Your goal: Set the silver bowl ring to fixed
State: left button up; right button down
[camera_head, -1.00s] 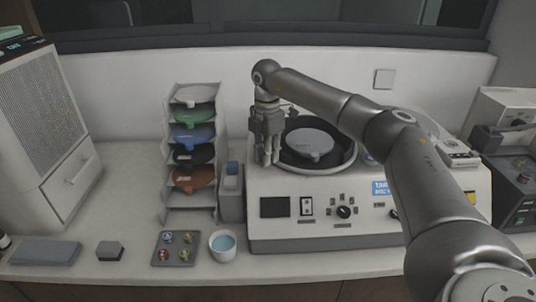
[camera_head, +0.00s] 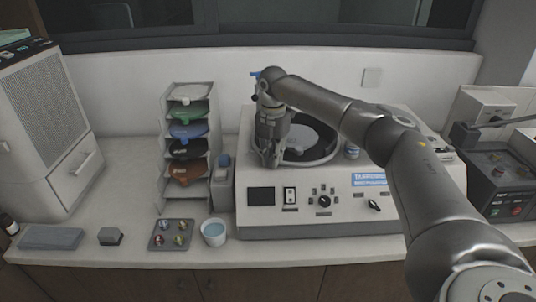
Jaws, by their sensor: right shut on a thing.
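The silver bowl ring (camera_head: 318,161) runs around the dark round bowl on top of the white polishing machine (camera_head: 300,224). A grey disc (camera_head: 302,138) lies inside the bowl, partly hidden behind my gripper. My right gripper (camera_head: 272,163) points down at the left front edge of the bowl, and its fingers are shut on the ring's edge there. The fingers hide the exact contact and the left part of the ring. My left gripper is out of view.
A rack of coloured discs (camera_head: 188,143) stands left of the machine. A dark control box (camera_head: 497,178) stands at the right. The machine's front has knobs and switches.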

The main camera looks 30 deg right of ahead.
jog(key=c, duration=1.5)
grip_release()
jog(key=shift+d, duration=0.1)
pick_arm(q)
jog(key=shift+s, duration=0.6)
pick_arm(e)
jog(key=shift+o, duration=0.4)
jog(key=shift+s, duration=0.15)
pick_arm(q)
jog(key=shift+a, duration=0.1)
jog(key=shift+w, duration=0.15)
pick_arm(e)
notch_tip(320, 180, up, 12)
